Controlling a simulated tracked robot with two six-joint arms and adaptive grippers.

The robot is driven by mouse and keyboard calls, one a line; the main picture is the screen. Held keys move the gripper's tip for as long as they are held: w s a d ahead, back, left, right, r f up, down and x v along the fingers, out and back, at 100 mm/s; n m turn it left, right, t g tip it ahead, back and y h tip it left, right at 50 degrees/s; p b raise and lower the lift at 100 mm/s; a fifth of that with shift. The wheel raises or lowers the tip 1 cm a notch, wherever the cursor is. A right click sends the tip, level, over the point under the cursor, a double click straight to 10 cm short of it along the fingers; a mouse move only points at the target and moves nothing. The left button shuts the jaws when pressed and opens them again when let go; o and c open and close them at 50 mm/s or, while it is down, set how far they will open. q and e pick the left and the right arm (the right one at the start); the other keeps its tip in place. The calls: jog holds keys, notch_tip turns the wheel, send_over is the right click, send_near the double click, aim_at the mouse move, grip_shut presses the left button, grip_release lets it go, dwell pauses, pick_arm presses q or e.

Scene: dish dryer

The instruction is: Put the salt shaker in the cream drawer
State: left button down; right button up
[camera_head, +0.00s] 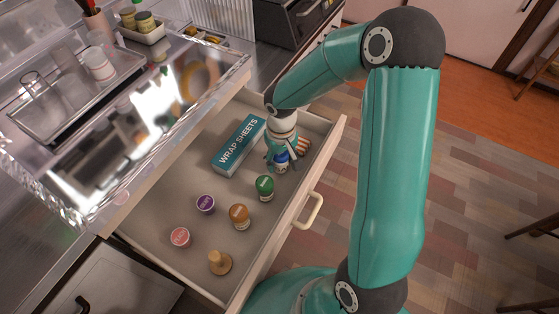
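The cream drawer (150,212) is pulled open below the counter. My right gripper (281,161) reaches down into its far right part. A small blue-topped container (281,158), which may be the salt shaker, is between or right beside its fingertips. The gripper partly hides the container, and I cannot tell whether the fingers grip it or whether it touches the drawer floor. My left gripper is not in view.
In the drawer are a wrap sheets box (238,146), a green-capped jar (264,187), purple (205,204), orange (239,215) and pink (180,237) lidded jars, and a wooden piece (219,262). A glass rack (85,95) stands on the left.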

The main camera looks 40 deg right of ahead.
jog(key=shift+o, duration=0.6)
jog(key=shift+r, duration=0.15)
jog(key=shift+r, duration=0.3)
notch_tip(320, 180, up, 10)
jog(key=shift+r+p, duration=0.1)
jog(key=shift+p, duration=1)
jog(key=shift+r, duration=0.6)
